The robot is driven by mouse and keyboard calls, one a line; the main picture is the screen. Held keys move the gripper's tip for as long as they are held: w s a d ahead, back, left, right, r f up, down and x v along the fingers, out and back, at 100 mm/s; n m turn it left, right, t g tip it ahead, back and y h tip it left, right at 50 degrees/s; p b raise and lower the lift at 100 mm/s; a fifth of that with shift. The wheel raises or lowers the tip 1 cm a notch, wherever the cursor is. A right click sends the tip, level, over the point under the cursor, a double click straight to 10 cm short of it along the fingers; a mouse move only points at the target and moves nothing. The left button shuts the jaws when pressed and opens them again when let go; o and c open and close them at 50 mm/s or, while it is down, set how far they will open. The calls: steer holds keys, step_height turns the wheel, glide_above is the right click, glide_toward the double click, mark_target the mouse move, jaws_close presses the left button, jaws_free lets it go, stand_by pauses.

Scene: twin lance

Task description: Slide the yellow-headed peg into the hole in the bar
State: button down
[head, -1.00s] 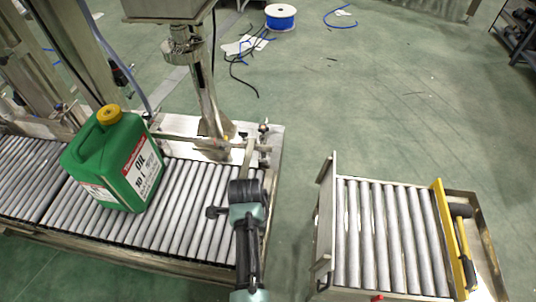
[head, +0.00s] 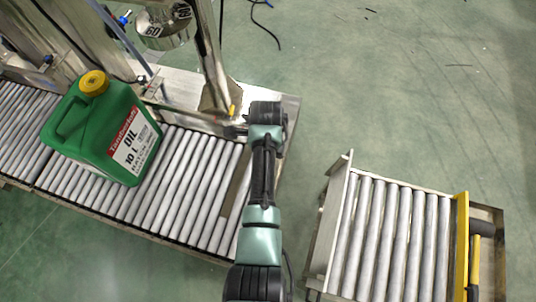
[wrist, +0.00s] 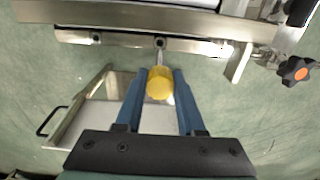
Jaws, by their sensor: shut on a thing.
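The yellow-headed peg (wrist: 159,84) is in my gripper (wrist: 159,86), its head between the two blue fingers in the wrist view. Its thin metal shank points away from me toward the metal bar (wrist: 200,47). The shank's tip is at or very close to a dark hole (wrist: 160,43) in the bar; I cannot tell whether it is inside. In the head view a bit of yellow peg (head: 232,110) shows beside the end of my arm, at the machine frame. My gripper is mostly hidden there by my arm.
A green oil container (head: 105,130) stands on the roller conveyor (head: 185,190) left of my arm. A roller cart (head: 385,235) with a yellow edge stands at right. In the wrist view, a black knob with an orange centre (wrist: 298,72) sits right of the bar, and a metal tray (wrist: 95,110) lies below.

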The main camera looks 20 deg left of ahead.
steer(key=shift+r+p, duration=0.1)
steer(key=shift+p, duration=0.3)
steer(key=shift+f+b, duration=2.3)
steer(key=shift+f, duration=0.7)
steer(key=shift+f+b, duration=1.25)
steer(key=shift+f, duration=1)
steer(key=shift+c, duration=2.2)
jaws_free()
step_height(320, 180, up, 13)
steer(key=p, duration=0.5)
steer(key=shift+p, duration=0.35)
